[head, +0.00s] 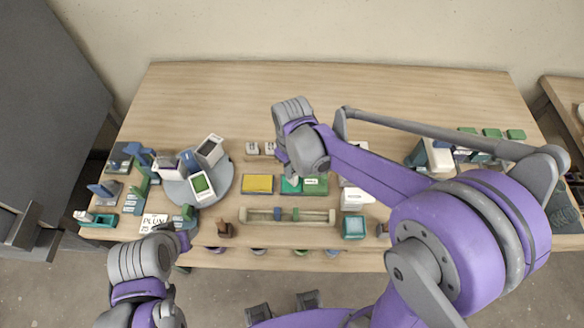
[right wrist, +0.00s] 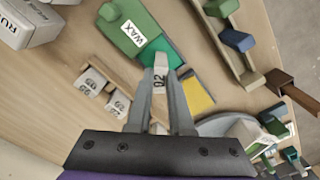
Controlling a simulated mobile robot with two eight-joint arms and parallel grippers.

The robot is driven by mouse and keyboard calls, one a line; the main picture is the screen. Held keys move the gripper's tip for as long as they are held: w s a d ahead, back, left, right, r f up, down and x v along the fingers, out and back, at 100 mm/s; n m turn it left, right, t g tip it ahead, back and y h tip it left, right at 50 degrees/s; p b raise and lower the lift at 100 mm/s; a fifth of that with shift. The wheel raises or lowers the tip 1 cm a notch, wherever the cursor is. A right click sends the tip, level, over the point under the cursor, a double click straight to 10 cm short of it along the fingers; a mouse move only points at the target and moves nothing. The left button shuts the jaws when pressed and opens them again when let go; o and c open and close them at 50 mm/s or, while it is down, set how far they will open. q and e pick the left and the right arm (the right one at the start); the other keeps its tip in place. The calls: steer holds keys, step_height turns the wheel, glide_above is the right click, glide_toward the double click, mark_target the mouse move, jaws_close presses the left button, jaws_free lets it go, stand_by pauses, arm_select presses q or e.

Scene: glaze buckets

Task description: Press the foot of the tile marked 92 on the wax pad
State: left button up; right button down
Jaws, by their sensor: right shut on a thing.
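My right gripper (right wrist: 161,80) is shut on the pale tile marked 92 (right wrist: 160,83), gripping it by its sides. The tile's far end is over the teal surface of the wax pad (right wrist: 150,52), whose green part carries a WAX label. I cannot tell whether the tile's foot touches the pad. In the head view the right gripper (head: 292,179) is over the wax pad (head: 316,190) and hides the tile and part of the pad. My left arm is at the lower left; its gripper's jaws cannot be made out.
A yellow pad (head: 258,184) lies left of the wax pad. Two other numbered tiles (right wrist: 90,82) stand on a wooden rack behind. A wooden rail (head: 265,215) with sliders lies in front. A grey turntable (head: 223,187) is to the left. The table's back is clear.

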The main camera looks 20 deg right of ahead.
arm_select(q)
steer(key=shift+s+f+b, duration=0.3)
steer(key=shift+f+b, duration=0.25)
steer(key=shift+f, duration=0.15)
arm_select(e)
steer(key=shift+s+f, duration=0.1)
steer(key=shift+f, duration=0.6)
stand_by(1.6)
steer(key=shift+r, duration=0.15)
arm_select(q)
steer(key=shift+w+r+p, duration=0.3)
steer(key=shift+r+p, duration=0.2)
steer(key=shift+r, duration=0.2)
steer(key=shift+w+r+p, duration=0.35)
steer(key=shift+r+p, duration=0.1)
steer(key=shift+r, duration=0.2)
steer(key=shift+w+r+p, duration=0.3)
steer(key=shift+r+p, duration=0.2)
steer(key=shift+r, duration=0.2)
arm_select(e)
steer(key=shift+r, duration=2.95)
arm_select(q)
steer(key=shift+s, duration=0.1)
